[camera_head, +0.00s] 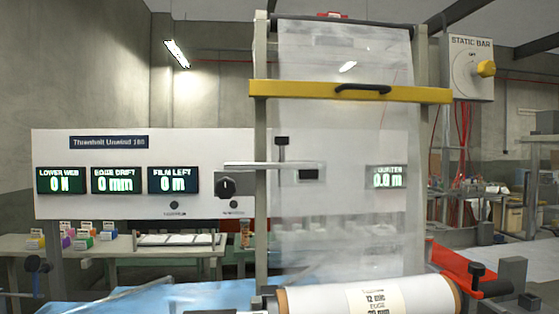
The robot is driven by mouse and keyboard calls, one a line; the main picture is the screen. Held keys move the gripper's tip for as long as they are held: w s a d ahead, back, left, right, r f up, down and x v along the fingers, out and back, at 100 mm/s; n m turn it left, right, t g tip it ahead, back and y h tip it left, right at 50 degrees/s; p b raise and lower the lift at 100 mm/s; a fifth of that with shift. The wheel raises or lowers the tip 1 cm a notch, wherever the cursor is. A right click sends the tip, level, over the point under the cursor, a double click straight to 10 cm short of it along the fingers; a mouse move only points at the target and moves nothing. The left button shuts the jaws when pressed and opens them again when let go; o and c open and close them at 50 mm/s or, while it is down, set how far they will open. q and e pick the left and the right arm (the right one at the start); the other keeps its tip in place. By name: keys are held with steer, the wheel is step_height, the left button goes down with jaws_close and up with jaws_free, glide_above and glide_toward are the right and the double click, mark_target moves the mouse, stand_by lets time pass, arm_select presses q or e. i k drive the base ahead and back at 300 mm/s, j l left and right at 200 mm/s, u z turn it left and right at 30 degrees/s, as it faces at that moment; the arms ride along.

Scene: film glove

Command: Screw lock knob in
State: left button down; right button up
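A black T-shaped knob (477,270) stands upright at the right end of the film roll, by a red arm (455,265). I cannot tell whether it is the lock knob or how deep it sits. A black dial knob (227,185) is on a small plate on the panel, left of the film. The white film roll (370,298) lies across the bottom, with a label around its middle. Neither of my grippers can be made out in this view.
A yellow bar (350,92) with a black handle crosses the upright clear film (345,190). A static bar box (470,68) with a yellow knob hangs at upper right. A bench (120,244) with small coloured boxes stands at left. Blue sheeting (170,299) lies at lower left.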

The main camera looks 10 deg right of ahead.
mark_target(225, 187)
steer(key=i+j+z, duration=0.15)
steer(key=j+z, duration=0.35)
steer(key=j, duration=0.15)
steer(key=j+z, duration=0.45)
steer(key=j, duration=0.25)
steer(key=i, duration=0.05)
